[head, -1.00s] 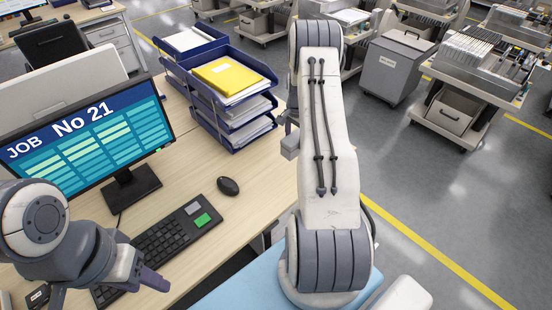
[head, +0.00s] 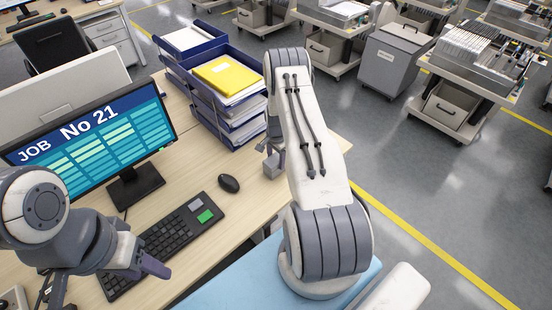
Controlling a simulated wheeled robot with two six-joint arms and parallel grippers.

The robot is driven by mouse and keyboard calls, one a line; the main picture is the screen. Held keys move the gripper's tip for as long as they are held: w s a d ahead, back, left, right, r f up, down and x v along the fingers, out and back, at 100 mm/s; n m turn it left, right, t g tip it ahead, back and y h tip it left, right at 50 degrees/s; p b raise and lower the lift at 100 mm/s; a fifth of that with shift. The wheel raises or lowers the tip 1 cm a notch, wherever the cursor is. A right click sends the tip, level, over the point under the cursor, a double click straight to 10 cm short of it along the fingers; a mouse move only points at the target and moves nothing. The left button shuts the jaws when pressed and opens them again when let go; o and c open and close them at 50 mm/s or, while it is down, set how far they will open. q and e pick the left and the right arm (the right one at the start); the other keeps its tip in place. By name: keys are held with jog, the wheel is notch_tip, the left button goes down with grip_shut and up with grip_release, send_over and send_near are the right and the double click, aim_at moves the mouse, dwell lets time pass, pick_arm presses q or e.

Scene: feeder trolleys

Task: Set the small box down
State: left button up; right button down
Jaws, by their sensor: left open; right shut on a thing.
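The small box (head: 272,168) is a small grey block low in my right gripper (head: 275,156). That gripper is shut on it, and my own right arm hides much of the gripper. The box shows just left of the arm, over the right part of the wooden desk (head: 222,240), in front of the blue letter trays. I cannot tell whether its underside touches the desk. My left gripper (head: 154,266) is open and empty, over the desk by the front end of the keyboard.
A monitor (head: 95,140), a black keyboard (head: 165,240) and a mouse (head: 229,184) occupy the desk's left and middle. Stacked blue letter trays (head: 204,97) stand behind the box. Bare desk lies between mouse and box. Trolleys (head: 465,85) and a grey bin (head: 392,62) stand beyond.

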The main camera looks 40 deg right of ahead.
jog(key=shift+f, duration=0.15)
jog(key=shift+c, duration=0.2)
grip_release()
